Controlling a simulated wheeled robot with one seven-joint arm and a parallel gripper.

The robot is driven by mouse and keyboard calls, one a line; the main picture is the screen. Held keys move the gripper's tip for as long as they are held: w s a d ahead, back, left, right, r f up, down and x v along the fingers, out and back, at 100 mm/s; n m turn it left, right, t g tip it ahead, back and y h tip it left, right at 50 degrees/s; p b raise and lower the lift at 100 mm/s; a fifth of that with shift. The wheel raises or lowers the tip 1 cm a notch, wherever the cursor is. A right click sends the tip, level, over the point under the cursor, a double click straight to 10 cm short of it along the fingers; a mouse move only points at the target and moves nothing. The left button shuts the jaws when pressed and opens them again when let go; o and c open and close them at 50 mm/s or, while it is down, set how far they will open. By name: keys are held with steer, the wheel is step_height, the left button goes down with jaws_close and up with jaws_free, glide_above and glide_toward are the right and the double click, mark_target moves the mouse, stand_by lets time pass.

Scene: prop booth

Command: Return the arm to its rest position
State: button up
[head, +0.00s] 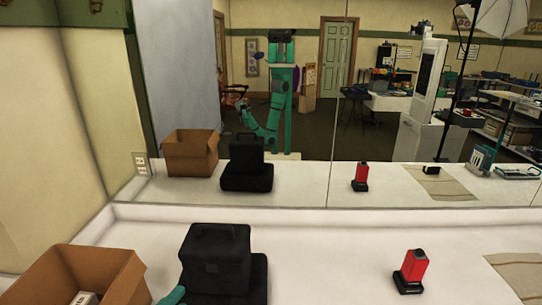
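A teal piece of my arm (173,296) shows at the bottom edge, in front of the black cases. The large mirror shows my teal body and bent arm in reflection (262,128). The arm's dark end in the reflection is small, and I cannot tell whether its fingers are open or shut. No fingertips show directly in the head view.
On the white counter (335,250), a black case (216,255) stands on a wider black case. An open cardboard box (125,280) holds a white item at left. A red-and-black device (411,272) stands at right, near a beige cloth (520,275). The counter's middle is clear.

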steer(key=s+d+f+y, duration=0.1)
steer(key=d+f+y, duration=0.1)
steer(key=f, duration=0.5)
steer(key=s+d+f+y, duration=0.2)
steer(key=d+f, duration=0.2)
steer(key=f, duration=0.3)
steer(key=s+d+f+m+y, duration=0.1)
steer(key=d+f, duration=0.2)
steer(key=f, duration=0.4)
steer(key=shift+s+d+f+g+y, duration=0.2)
steer(key=shift+f+g+y, duration=0.1)
steer(key=shift+y, duration=0.1)
steer(key=s+d+m, duration=0.5)
steer(key=s+m, duration=0.2)
steer(key=s, duration=0.4)
steer(key=s+d+m, duration=0.5)
steer(key=s+m, duration=0.1)
steer(key=s, duration=0.5)
steer(key=shift+s+d+f+m+t+h, duration=0.2)
steer(key=shift+d+f+m+t+h, duration=0.1)
steer(key=shift+d+m+t, duration=0.1)
